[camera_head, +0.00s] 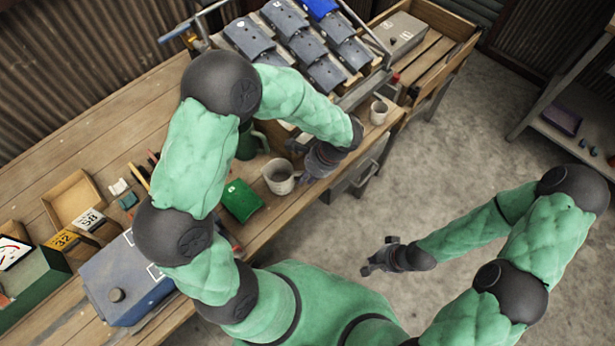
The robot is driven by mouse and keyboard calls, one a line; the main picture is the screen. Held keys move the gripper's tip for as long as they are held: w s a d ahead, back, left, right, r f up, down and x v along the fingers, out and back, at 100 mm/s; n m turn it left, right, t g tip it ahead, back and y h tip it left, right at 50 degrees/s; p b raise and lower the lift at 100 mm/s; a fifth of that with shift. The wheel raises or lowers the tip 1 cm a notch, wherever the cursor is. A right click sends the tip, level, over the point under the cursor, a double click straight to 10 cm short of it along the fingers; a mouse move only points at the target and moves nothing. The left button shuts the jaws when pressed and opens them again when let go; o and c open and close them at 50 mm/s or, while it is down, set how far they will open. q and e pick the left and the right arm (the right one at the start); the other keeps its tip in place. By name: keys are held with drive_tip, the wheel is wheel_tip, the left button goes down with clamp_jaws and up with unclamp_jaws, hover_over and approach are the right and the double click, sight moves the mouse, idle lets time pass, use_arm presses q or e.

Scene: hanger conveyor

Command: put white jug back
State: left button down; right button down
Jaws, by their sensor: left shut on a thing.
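A white jug (279,177) stands upright at the front edge of the wooden workbench, or just above it; I cannot tell which. My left gripper (303,176) reaches it from the right and is shut on its right side, where the handle would be. The fingertips are small and partly hidden by the wrist. My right gripper (375,262) is open and empty over the grey floor, well away from the bench.
A second white cup (378,112) stands further right on the bench. A green box (241,200) lies left of the jug, and a dark green vessel (248,142) stands behind.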

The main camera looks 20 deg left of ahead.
use_arm(q)
drive_tip(key=shift+r, duration=0.1)
drive_tip(key=shift+f, duration=0.2)
drive_tip(key=c, duration=1.2)
unclamp_jaws()
drive_tip(key=shift+d+r+p, duration=0.15)
drive_tip(key=shift+r+p, duration=0.15)
drive_tip(key=shift+r, duration=0.3)
drive_tip(key=p+v, duration=0.4)
drive_tip(key=v, duration=0.7)
drive_tip(key=shift+r, duration=0.1)
